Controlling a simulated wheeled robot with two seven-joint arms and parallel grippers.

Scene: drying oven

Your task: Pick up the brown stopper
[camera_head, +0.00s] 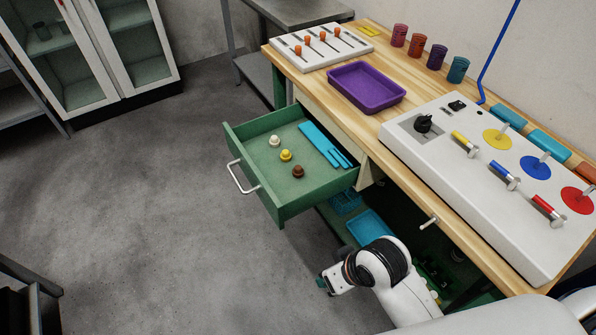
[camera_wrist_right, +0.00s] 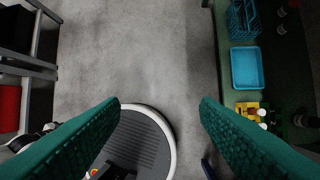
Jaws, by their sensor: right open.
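The brown stopper (camera_head: 298,171) stands in the open green drawer (camera_head: 293,205), nearest the drawer's front right in the head view. A yellow stopper (camera_head: 286,155) and a white stopper (camera_head: 275,141) stand in a row behind it. My right gripper (camera_head: 326,284) is low, below and in front of the drawer, apart from the stoppers. In the right wrist view its two green fingers (camera_wrist_right: 160,135) are wide apart with nothing between them, above the floor. The brown stopper is not in the wrist view. My left gripper is not in view.
A blue flat item (camera_head: 326,146) lies in the drawer beside the stoppers. The drawer handle (camera_head: 240,178) sticks out. Above are a purple tray (camera_head: 366,87) and a white control panel (camera_head: 480,170) on the wooden bench. Blue trays (camera_head: 368,228) sit on a lower shelf. Floor left of the drawer is clear.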

